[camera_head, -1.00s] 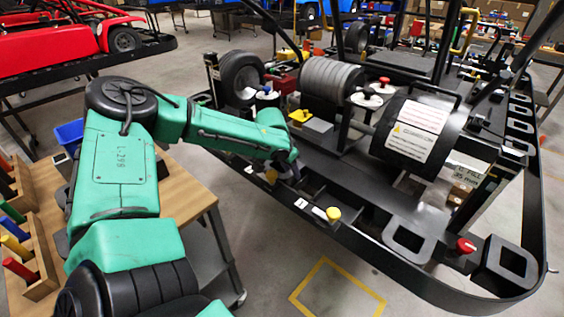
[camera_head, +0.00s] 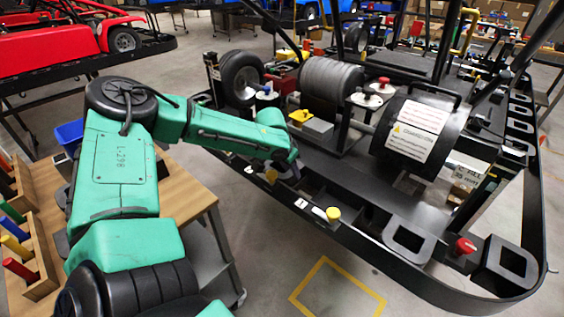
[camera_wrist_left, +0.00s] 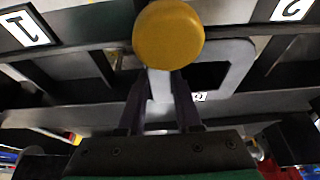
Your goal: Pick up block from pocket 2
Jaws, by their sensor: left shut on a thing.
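A block with a round yellow cap (camera_wrist_left: 168,33) fills the upper middle of the left wrist view. A pale stem shows below the cap. My left gripper (camera_wrist_left: 160,77) is shut on this block, with one dark finger on each side of the stem. In the head view my left gripper is at the end of the green arm, over the near rail of the kart, and a small yellow spot (camera_head: 271,176) shows beside it. The fingertips are mostly hidden there. Plates marked 1 (camera_wrist_left: 25,27) and 2 (camera_wrist_left: 292,9) lie either side of the cap. My right gripper is out of view.
Another yellow-capped piece (camera_head: 333,213) sits on the black rail (camera_head: 372,250) to the right. A red knob (camera_head: 465,245) is farther along. A drum with a warning label (camera_head: 415,130) and tyres stand behind. A wooden table (camera_head: 182,190) is at left.

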